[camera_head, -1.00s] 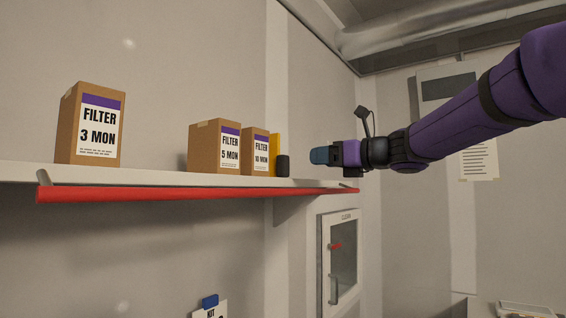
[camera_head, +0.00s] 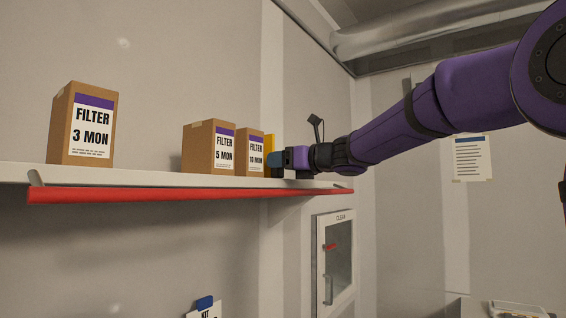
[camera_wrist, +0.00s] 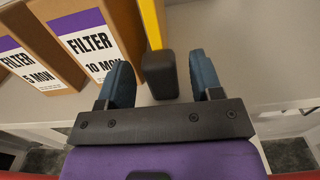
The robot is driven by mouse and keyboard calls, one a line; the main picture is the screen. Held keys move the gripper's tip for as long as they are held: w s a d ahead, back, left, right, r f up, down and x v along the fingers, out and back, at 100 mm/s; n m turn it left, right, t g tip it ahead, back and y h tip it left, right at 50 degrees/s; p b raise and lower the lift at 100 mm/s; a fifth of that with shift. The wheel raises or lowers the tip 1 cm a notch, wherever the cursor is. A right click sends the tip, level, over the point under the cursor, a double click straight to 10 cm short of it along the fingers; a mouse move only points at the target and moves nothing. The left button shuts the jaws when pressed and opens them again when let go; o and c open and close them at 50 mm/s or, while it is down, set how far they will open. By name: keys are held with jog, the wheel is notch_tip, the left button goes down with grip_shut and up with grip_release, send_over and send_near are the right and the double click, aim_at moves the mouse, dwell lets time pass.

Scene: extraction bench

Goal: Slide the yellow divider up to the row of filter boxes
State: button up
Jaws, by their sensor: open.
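The yellow divider (camera_head: 269,141) stands upright on the shelf, just right of the row of filter boxes. In the wrist view its yellow plate (camera_wrist: 152,22) rises behind a dark block (camera_wrist: 160,76) at its near end. My gripper (camera_wrist: 163,80) is open, with one blue finger on each side of the dark block; I cannot tell whether either touches it. In the head view my gripper (camera_head: 281,160) hides part of the divider. The FILTER 10 MON box (camera_head: 251,151) is nearest the divider, with the FILTER 5 MON box (camera_head: 210,147) to its left.
The FILTER 3 MON box (camera_head: 86,123) stands apart at the left of the shelf (camera_head: 140,176). A red rail (camera_head: 190,193) runs along the shelf's front edge. A wall cabinet (camera_head: 335,258) hangs below. The shelf right of the divider looks clear.

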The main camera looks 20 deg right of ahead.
grip_shut()
jog(key=shift+s+a, duration=0.8)
jog(key=shift+a, duration=0.25)
jog(key=shift+w+d, duration=0.1)
grip_release()
jog(key=v, duration=1.1)
